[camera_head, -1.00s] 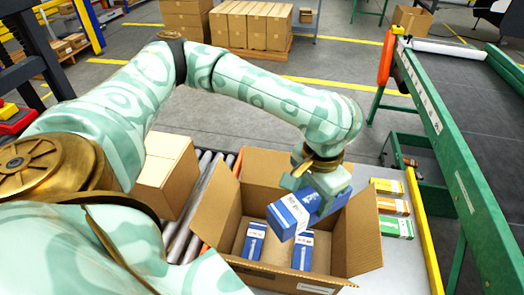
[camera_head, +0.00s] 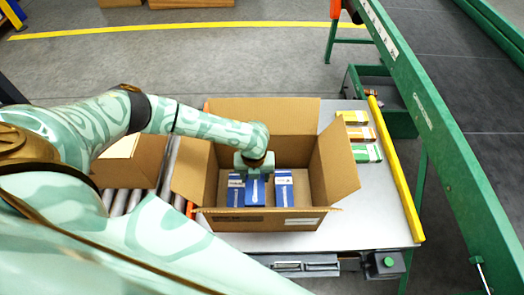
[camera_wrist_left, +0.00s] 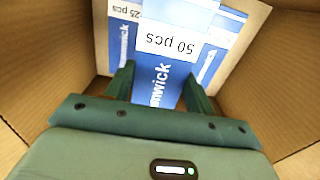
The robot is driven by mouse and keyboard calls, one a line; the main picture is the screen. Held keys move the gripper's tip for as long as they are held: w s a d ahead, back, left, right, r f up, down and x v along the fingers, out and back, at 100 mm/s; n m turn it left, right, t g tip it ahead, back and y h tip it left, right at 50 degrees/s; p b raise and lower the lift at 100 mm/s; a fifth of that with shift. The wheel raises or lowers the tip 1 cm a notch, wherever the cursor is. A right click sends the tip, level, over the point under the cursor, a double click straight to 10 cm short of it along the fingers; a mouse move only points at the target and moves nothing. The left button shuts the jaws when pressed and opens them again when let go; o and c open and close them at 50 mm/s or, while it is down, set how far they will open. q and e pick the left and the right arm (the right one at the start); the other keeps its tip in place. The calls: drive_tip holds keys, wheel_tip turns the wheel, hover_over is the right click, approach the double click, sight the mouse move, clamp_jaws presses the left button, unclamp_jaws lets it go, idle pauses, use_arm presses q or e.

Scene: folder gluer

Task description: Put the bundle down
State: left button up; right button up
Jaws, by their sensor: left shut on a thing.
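An open cardboard carton (camera_head: 335,165) stands on the grey table with its flaps spread. My left gripper (camera_head: 254,170) reaches down into it, shut on a blue bundle (camera_head: 255,194) between its fingers. The held bundle, marked "50 pcs", also shows between the fingers in the left wrist view (camera_wrist_left: 158,80). Another blue bundle (camera_head: 235,192) lies to its left and one more (camera_head: 284,188) to its right, both in the carton. Whether the held bundle touches the carton's floor is hidden. My right gripper is not in view.
Yellow, orange and green packs (camera_head: 366,152) lie right of the carton on the grey table (camera_head: 375,220). A yellow rail (camera_head: 395,170) edges the table, with a green conveyor frame (camera_head: 430,110) beyond. A smaller carton (camera_head: 130,165) sits on rollers at the left.

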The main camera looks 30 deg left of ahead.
sight(255, 185)
use_arm(q)
wheel_tip(255, 185, down, 6)
drive_tip(key=shift+b, duration=1)
wheel_tip(255, 185, down, 3)
drive_tip(key=shift+f+b, duration=0.2)
drive_tip(key=shift+b, duration=0.45)
drive_tip(key=shift+r, duration=0.1)
drive_tip(key=o, duration=1.2)
